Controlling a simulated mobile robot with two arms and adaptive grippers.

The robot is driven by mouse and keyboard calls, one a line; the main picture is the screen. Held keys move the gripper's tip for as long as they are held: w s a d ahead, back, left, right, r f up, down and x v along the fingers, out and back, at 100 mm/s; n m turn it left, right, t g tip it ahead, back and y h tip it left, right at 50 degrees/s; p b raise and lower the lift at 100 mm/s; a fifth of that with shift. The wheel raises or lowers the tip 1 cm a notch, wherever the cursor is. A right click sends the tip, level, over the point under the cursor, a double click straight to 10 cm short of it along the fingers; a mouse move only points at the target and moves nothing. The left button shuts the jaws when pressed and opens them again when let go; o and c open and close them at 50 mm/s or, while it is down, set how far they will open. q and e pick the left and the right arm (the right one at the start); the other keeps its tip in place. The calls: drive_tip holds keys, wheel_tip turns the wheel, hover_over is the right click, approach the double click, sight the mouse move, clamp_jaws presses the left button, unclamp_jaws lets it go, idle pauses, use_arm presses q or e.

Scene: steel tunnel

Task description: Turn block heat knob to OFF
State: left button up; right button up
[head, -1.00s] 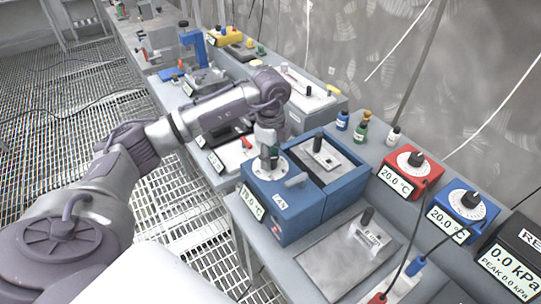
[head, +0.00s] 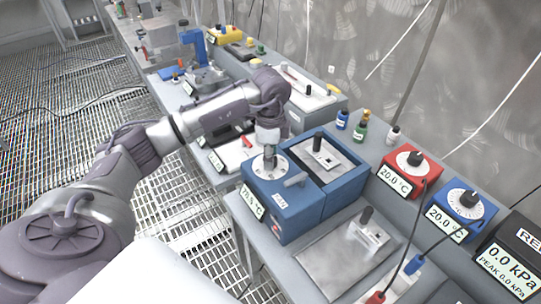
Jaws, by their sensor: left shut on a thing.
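The blue block heater (head: 297,218) stands on the bench right of centre, with a lit display (head: 252,203) on its left face. A pale round dial (head: 262,172) with the heat knob sits on its top left. My left gripper (head: 270,158) points down over this dial and is shut on the knob, which it largely hides. I cannot read the knob's setting. A metal block with a dark upright peg (head: 317,143) sits in the heater's top right. My right gripper is not in view.
A red box (head: 409,174) reading 20.0 °C and a blue dial box (head: 461,212) stand to the right. Small bottles (head: 361,127) stand behind the heater. A metal plate (head: 330,262) lies in front. Cables run near the front right.

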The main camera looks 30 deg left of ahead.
use_arm(q)
drive_tip(key=o, duration=1.1)
drive_tip(key=shift+o, duration=0.2)
wheel_tip(320, 180, up, 12)
